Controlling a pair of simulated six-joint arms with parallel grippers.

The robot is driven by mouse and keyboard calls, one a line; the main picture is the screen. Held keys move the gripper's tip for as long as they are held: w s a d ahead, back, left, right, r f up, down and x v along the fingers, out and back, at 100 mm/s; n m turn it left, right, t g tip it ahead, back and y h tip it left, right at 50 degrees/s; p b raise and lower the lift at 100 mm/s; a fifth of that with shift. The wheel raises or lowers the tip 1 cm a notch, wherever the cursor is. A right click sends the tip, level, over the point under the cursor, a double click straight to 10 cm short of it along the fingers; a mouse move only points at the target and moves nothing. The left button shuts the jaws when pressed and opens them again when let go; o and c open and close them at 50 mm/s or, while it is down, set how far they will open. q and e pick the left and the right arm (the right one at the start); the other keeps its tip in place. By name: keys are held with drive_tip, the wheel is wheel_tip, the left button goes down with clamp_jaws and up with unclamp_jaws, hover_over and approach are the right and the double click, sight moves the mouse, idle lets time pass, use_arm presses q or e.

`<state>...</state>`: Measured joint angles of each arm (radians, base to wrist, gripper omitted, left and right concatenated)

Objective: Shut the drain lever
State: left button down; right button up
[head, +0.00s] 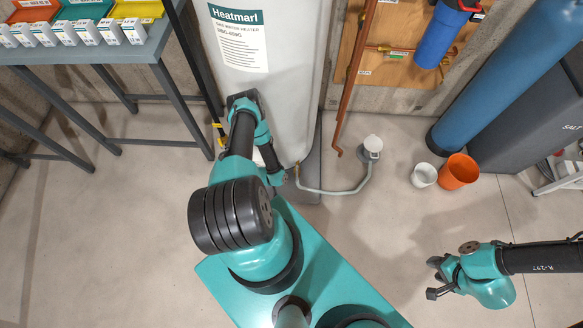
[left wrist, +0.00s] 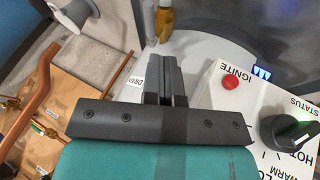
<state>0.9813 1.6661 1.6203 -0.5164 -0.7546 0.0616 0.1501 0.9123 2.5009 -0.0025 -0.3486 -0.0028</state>
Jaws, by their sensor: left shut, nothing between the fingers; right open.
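The water heater (head: 275,95) is a tall pale tank behind my left arm. A brass-yellow drain fitting (left wrist: 166,24) shows at the top of the left wrist view, with a grey piece beside it. A white DRAIN tag (left wrist: 138,86) sits just left of my left fingers. I cannot clearly make out the lever. My left gripper (left wrist: 165,62) is shut and empty, its fingers pointing toward the fitting, apparently apart from it. In the head view its fingers are hidden low at the tank's front. My right gripper (head: 436,278) is open and empty over the floor at right.
A red button (left wrist: 229,82) and black knob (left wrist: 287,131) sit on the heater's control panel.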

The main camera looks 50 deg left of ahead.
sight(297, 174)
use_arm(q)
drive_tip(key=x, duration=0.9)
drive_tip(key=shift+f, duration=0.1)
idle(0.3)
